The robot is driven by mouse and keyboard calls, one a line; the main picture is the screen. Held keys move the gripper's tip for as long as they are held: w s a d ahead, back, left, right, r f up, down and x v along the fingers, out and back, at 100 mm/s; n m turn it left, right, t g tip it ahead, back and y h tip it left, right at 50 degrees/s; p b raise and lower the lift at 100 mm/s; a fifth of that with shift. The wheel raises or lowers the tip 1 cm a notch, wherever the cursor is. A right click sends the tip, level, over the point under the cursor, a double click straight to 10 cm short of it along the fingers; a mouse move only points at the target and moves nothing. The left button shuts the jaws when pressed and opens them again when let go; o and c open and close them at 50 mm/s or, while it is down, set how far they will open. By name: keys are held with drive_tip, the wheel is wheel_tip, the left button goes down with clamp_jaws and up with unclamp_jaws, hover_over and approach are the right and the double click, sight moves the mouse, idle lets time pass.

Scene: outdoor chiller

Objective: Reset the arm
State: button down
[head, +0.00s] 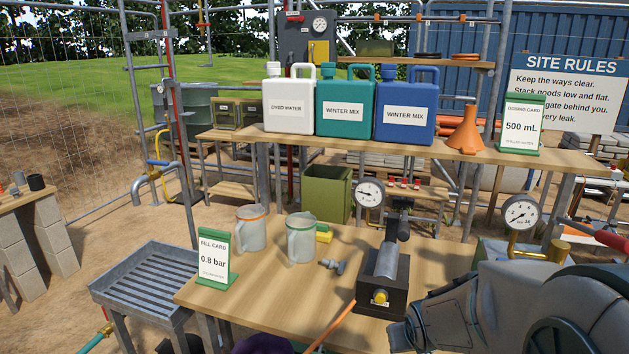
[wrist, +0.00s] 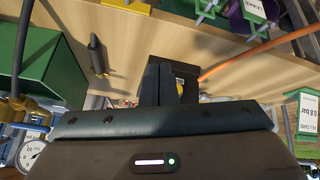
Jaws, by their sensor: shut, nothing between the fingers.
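My arm (head: 520,310) reaches in from the lower right of the head view, over the right end of the wooden table (head: 330,318). Its fingers do not show clearly there. In the wrist view my gripper (wrist: 158,82) is shut and empty, its dark fingers together. Just behind them in that view is a black box with a yellow part (wrist: 184,82). In the head view a black block with a grey cylinder and a yellow knob (head: 380,296) stands on the table, left of my arm. I cannot tell whether the fingers touch anything.
Two measuring jugs (head: 251,228), a grey fitting (head: 333,267) and a fill card (head: 213,262) stand on the table. A shelf behind holds white, green and blue jugs (head: 405,112) and an orange funnel (head: 466,130). Gauges (head: 521,212) and an orange hose (head: 332,325) are close to my arm.

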drive_tip(key=s+a+r+g, duration=0.1)
drive_tip(key=s+r, duration=0.3)
drive_tip(key=s, duration=0.4)
drive_tip(key=s+a+r+g+y, duration=0.1)
drive_tip(key=s+a+r+g, duration=0.1)
drive_tip(key=s, duration=0.5)
drive_tip(key=shift+s+a+r, duration=0.35)
drive_tip(key=shift+a+r, duration=0.55)
drive_tip(key=shift+r, duration=0.05)
